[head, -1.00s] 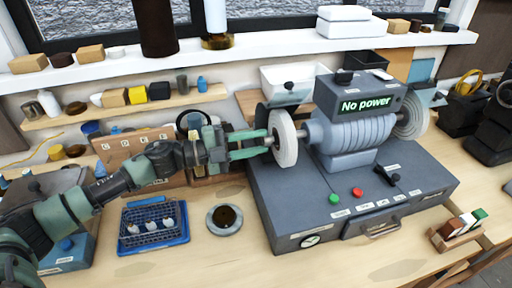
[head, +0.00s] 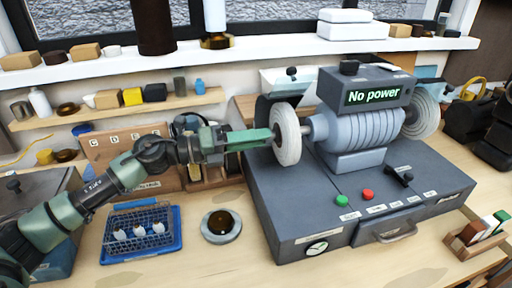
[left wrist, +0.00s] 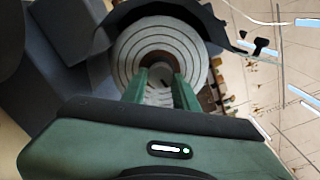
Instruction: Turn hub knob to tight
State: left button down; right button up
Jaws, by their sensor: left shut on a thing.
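The grey bench machine (head: 355,135) has a sign reading "No power". A pale round wheel (head: 286,134) is on its left end; in the left wrist view the same wheel (left wrist: 128,52) shows face-on with dark rings. The small grey hub knob (left wrist: 160,70) is at the wheel's centre. My left gripper (head: 271,137) reaches in from the left, and its green fingers are shut on the knob. In the left wrist view the fingertips (left wrist: 160,80) are on either side of the knob. The fingers hide most of the knob in the head view. My right gripper is not in view.
A dark guard (left wrist: 185,10) curves over the wheel. Green (head: 342,200) and red (head: 367,195) buttons are on the base. A blue tray (head: 174,247) and a round dish (head: 238,234) stand in front. A wooden holder (head: 454,241) is at right.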

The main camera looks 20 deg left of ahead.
pick_arm(q)
jog(key=shift+f+m+b, duration=0.15)
jog(key=shift+m+b, duration=0.7)
jog(key=shift+m, duration=0.25)
jog(key=c, duration=1.1)
grip_release()
jog(key=b+v, duration=0.3)
jog(key=v, duration=0.4)
jog(key=shift+s+a+b, duration=0.25)
jog(key=shift+a+b, duration=0.05)
jog(key=shift+a, duration=0.05)
